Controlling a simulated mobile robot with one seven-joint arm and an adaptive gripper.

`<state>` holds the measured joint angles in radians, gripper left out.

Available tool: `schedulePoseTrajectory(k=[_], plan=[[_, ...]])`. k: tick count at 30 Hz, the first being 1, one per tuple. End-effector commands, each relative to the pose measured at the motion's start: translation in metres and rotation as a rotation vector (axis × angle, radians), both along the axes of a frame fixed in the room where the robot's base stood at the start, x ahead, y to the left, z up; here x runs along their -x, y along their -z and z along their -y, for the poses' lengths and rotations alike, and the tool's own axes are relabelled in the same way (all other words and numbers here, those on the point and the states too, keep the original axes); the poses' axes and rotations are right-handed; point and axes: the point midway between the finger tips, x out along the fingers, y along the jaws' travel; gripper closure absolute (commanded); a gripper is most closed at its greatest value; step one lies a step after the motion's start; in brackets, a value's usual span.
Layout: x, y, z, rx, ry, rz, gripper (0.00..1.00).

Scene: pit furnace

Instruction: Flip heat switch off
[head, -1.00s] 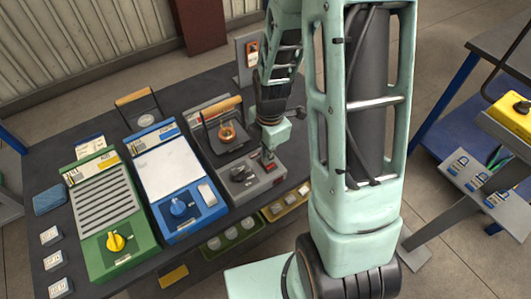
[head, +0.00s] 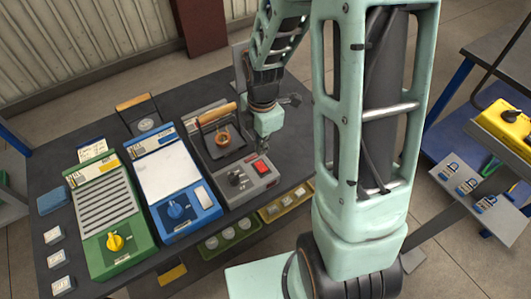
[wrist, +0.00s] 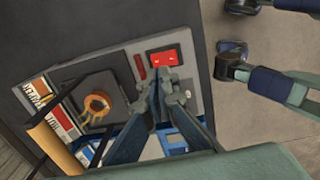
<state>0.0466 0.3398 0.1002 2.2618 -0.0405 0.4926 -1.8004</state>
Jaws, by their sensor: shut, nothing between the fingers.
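The grey furnace unit (head: 258,187) stands at the right of the row on the dark table. Its red rocker switch (head: 260,167) is on the front panel; it also shows in the wrist view (wrist: 170,56) near the panel's corner. I cannot tell its on or off position for certain. My gripper (head: 264,148) is shut and empty, just behind and above the switch in the head view. In the wrist view my shut fingertips (wrist: 157,84) are beside the switch, apparently not gripping anything. A black knob (head: 237,178) sits left of the switch.
A copper-coloured ring (head: 222,138) sits in the furnace well, with a wooden-handled lid (head: 217,113) raised behind it. A blue unit (head: 177,190) and a green unit (head: 112,225) stand to the left. Dark table top right of the furnace is clear.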

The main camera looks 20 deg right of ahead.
Motion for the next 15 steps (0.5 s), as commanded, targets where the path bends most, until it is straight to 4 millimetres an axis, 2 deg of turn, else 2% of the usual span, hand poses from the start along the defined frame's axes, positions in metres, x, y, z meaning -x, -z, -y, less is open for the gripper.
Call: schedulePoseTrajectory(k=[1, 6, 10, 15], plan=[[-0.003, -0.014, -0.001, -0.001, 0.0, 0.005, 1.0], [-0.006, -0.048, -0.002, 0.0, 0.0, 0.003, 1.0], [-0.007, -0.064, -0.003, 0.0, -0.001, 0.001, 1.0], [-0.008, -0.072, -0.003, 0.0, -0.001, -0.002, 1.0]])
